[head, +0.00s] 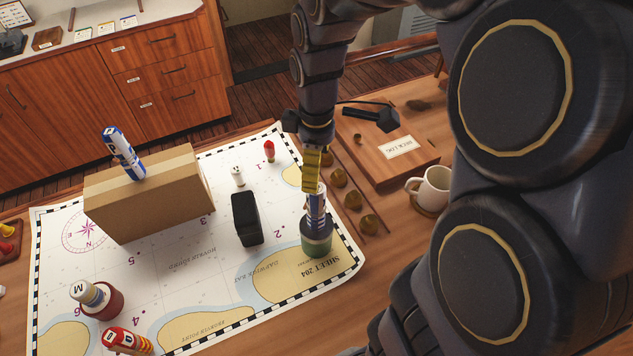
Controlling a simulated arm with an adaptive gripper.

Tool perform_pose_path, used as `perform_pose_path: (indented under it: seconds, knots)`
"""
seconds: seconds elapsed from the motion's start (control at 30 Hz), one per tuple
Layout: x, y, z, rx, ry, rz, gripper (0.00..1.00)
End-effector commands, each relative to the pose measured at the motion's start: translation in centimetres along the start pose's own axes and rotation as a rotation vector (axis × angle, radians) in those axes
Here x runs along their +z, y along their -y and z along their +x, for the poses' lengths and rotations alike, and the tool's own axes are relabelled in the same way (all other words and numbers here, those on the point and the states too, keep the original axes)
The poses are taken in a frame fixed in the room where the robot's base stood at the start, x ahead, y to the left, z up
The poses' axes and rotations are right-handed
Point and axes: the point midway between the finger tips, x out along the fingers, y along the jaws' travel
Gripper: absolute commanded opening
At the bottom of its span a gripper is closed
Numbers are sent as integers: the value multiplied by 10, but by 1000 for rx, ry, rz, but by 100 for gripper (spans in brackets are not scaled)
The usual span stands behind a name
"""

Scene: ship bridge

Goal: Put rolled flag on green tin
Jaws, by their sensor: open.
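A rolled flag (316,210), white with blue bands, stands upright on the green tin (316,240) at the right of the chart. The tin is dark green with a lighter band near its base. My gripper (315,182) points down from above, with yellow fingers at the top of this flag. It is open; the fingers hide part of the flag's upper end, and I cannot tell whether they touch it. Other rolled flags show: a blue and white one (124,154) on the cardboard box, one marked M (90,295) on a red tin (104,304), and a red and yellow one (127,341).
The cardboard box (150,205) and a black block (246,219) stand on the chart (190,270). A white piece (238,176) and a red piece (269,151) stand behind. Brass weights (369,224), the deck log (385,160) and a mug (433,187) are at right.

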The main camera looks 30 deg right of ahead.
Motion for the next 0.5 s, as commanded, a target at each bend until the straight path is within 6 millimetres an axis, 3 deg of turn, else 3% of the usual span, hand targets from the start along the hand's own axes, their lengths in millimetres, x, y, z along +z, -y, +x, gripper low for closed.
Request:
perform_pose_path:
  seconds: [0.1, 0.27, 0.37, 0.5]
  knots:
    - [0, 0, -18, 2, -1, 0, 63]
    - [0, 3, -31, -1, 1, 8, 63]
    - [2, 24, -39, -11, 10, 75, 63]
    - [14, 81, -48, -35, 45, 303, 63]
